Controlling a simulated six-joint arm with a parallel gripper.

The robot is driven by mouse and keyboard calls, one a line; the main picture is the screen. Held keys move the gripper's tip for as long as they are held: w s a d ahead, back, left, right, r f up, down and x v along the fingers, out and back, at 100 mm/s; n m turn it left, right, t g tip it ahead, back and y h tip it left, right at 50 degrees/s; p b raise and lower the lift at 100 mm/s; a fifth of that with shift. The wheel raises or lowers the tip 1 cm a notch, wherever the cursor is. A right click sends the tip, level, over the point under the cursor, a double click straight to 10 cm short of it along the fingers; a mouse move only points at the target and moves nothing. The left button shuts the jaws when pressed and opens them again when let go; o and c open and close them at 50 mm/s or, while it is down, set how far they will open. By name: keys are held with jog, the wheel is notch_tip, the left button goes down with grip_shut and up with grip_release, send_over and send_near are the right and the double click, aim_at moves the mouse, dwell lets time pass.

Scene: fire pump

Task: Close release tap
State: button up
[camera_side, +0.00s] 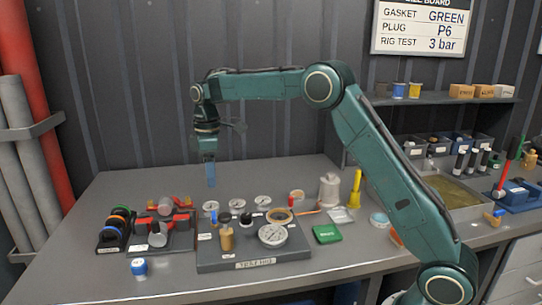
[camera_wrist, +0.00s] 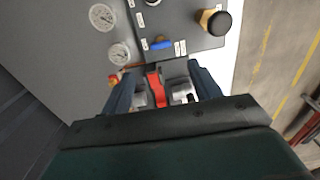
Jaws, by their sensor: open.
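My gripper (camera_side: 210,183) hangs over the bench with its blue fingers pointing down, empty and above the level of the parts. In the wrist view my gripper (camera_wrist: 161,70) has its two fingers apart. The test rig (camera_side: 255,264) is a grey block with small white labels. It also shows at the top of the wrist view (camera_wrist: 188,42). On it, a small blue lever (camera_wrist: 161,43) lies beyond the fingertips, and a black knob on a brass post (camera_wrist: 216,20) stands to its right. The labels are too small to read, so I cannot tell which is the release tap.
A holder with red parts and metal cylinders (camera_side: 165,230) stands left of the rig; its red part (camera_wrist: 155,91) shows below my fingers. Pressure gauges (camera_wrist: 102,17) lie behind the rig.

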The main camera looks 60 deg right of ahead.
aim_at(214, 217)
notch_tip(214, 217, down, 12)
jog(key=shift+f, duration=0.2)
dwell(0.4)
jog(key=shift+c, duration=0.4)
jog(key=c, duration=0.9)
